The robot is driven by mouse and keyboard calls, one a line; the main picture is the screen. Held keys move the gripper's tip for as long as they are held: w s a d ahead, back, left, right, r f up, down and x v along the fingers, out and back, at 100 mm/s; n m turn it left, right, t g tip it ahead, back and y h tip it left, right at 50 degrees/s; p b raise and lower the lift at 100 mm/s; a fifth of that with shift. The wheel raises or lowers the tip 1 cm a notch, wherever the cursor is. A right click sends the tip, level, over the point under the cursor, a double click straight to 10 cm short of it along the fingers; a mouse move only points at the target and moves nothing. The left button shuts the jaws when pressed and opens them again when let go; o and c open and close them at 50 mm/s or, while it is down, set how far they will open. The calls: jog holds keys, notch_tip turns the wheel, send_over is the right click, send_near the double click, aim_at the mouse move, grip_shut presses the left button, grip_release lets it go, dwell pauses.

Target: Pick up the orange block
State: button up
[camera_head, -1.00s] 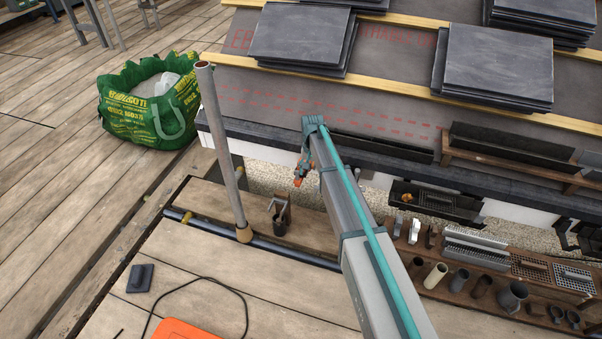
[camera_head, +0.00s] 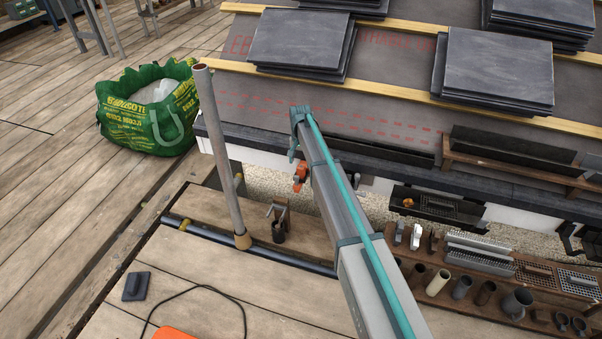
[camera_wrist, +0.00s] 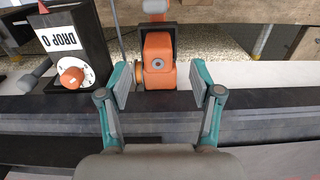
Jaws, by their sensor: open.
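An orange block-like thing (camera_wrist: 158,66) with a dark surround and a round grey hub shows in the wrist view, ahead of and between my fingertips. My gripper (camera_wrist: 160,84) is open, with a teal-and-grey finger on each side and nothing held. Contact between fingers and orange thing cannot be told. In the head view a small orange thing (camera_head: 300,173) shows just left of my arm by the roof's lower edge; it is likely the same one, partly hidden. Another small orange piece (camera_head: 408,202) lies in a black tray at the right.
A black box with a label and orange knob (camera_wrist: 72,77) stands left of my gripper. Slate stacks (camera_head: 302,42) lie on the roof above. An upright grey pole (camera_head: 222,155) stands left of my arm. A bench of fittings (camera_head: 470,285) is at the right.

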aim_at(301, 166)
notch_tip(301, 166, down, 4)
jog(key=shift+w+d+f+b, duration=0.1)
jog(key=shift+d+f+b, duration=0.05)
jog(key=shift+f+b, duration=0.15)
jog(key=shift+r, duration=0.1)
jog(key=shift+c, duration=0.2)
grip_shut()
jog(key=shift+r, duration=0.15)
